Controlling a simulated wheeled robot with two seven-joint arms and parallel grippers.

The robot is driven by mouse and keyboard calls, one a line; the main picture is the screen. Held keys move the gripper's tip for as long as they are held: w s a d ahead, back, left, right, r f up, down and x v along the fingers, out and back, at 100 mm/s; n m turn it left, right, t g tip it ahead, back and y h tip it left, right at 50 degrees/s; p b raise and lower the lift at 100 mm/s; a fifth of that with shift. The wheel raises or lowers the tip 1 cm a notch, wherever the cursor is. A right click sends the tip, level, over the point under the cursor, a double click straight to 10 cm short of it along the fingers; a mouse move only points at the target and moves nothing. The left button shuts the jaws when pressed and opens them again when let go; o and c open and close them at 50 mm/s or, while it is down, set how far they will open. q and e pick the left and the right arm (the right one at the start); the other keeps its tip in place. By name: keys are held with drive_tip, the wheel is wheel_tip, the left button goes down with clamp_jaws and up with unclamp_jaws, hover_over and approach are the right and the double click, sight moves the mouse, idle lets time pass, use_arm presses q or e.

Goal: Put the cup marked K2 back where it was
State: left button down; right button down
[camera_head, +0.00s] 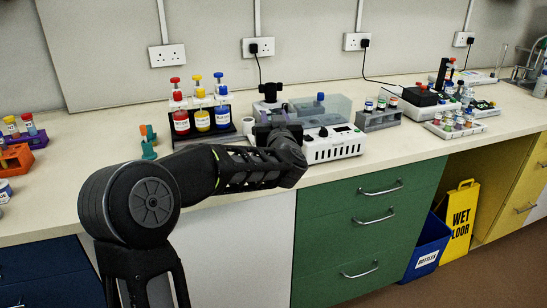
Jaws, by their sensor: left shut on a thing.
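My left arm comes in from the lower left and reaches over the bench. Its gripper (274,118) is at the front left of a white machine (333,147) with a clear grey lid. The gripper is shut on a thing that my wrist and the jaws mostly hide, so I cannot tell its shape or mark. No K2 mark can be read anywhere. Small capped cups stand in a grey rack (379,122) right of the machine. More small capped pots stand in a white tray (474,131) further right. My right gripper is not in view.
A black rack (183,140) with red, yellow and blue bottles stands left of the gripper. A teal and orange item (148,148) is near it. Orange racks (14,159) are at far left. A black-topped device (420,97) stands right. Bare bench (90,165) lies at left.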

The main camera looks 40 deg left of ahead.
use_arm(q)
wheel_tip(320, 180, down, 6)
drive_tip(key=shift+r+b, duration=0.1)
drive_tip(key=shift+b, duration=0.25)
drive_tip(key=shift+f, duration=1.85)
drive_tip(key=shift+f+b, duration=0.15)
drive_tip(key=shift+b, duration=0.25)
drive_tip(key=c, duration=0.9)
unclamp_jaws()
